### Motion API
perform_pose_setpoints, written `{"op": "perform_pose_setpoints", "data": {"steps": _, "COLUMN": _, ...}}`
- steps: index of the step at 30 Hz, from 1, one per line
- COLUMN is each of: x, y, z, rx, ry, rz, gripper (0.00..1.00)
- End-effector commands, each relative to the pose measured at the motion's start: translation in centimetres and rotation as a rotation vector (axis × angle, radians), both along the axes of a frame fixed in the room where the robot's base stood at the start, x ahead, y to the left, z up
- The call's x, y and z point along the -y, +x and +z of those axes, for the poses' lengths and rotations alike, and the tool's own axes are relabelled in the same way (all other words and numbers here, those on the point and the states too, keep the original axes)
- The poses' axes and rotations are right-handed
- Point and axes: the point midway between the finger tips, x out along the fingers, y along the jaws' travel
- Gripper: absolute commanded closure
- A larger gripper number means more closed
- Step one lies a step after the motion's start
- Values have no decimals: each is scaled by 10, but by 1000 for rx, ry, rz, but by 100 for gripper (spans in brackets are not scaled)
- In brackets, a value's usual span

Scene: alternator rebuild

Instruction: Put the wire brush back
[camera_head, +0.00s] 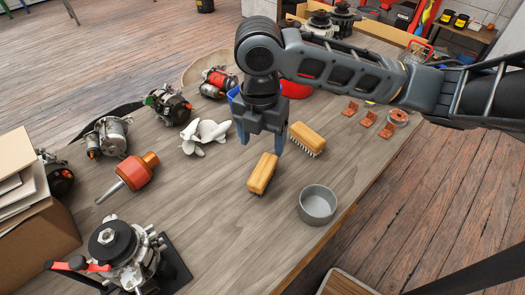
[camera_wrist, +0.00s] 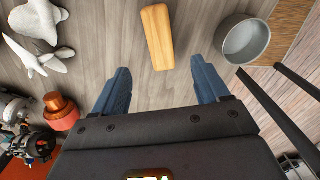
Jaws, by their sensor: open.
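Two wooden-backed brushes lie on the workbench. The nearer brush (camera_head: 262,173) lies just in front of my gripper; in the wrist view its plain wooden back (camera_wrist: 158,37) lies beyond the fingertips. The farther brush (camera_head: 308,140) lies to the right with pale bristles showing along its lower edge. I cannot tell from looks which is the wire brush. My gripper (camera_head: 262,143) is open and empty, pointing down above the bench; its blue fingers also show in the wrist view (camera_wrist: 160,75), apart, with bare bench between them.
A grey metal cup (camera_head: 318,205) stands right of the nearer brush. A white propeller (camera_head: 203,136) and an orange-handled tool (camera_head: 136,176) lie left. Several alternators line the left side. A red bowl (camera_head: 296,87) stands behind my gripper. Bench is clear below the nearer brush.

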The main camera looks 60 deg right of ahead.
Motion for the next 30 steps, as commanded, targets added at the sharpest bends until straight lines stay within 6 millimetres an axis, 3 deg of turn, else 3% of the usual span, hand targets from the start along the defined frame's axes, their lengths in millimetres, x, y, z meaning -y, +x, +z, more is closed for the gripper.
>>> {"op": "perform_pose_setpoints", "data": {"steps": 9, "x": -1, "y": 0, "z": 11, "rx": 0, "ry": 0, "rz": 0, "gripper": 25}}
{"op": "perform_pose_setpoints", "data": {"steps": 13, "x": -19, "y": 12, "z": 13, "rx": 47, "ry": 45, "rz": -6, "gripper": 25}}
{"op": "perform_pose_setpoints", "data": {"steps": 17, "x": -78, "y": 45, "z": 24, "rx": 187, "ry": 196, "rz": -38, "gripper": 25}}
{"op": "perform_pose_setpoints", "data": {"steps": 21, "x": -159, "y": 84, "z": 54, "rx": 373, "ry": 450, "rz": -129, "gripper": 25}}
{"op": "perform_pose_setpoints", "data": {"steps": 24, "x": -206, "y": 103, "z": 81, "rx": 477, "ry": 635, "rz": -219, "gripper": 25}}
{"op": "perform_pose_setpoints", "data": {"steps": 30, "x": -267, "y": 121, "z": 128, "rx": 614, "ry": 984, "rz": -448, "gripper": 25}}
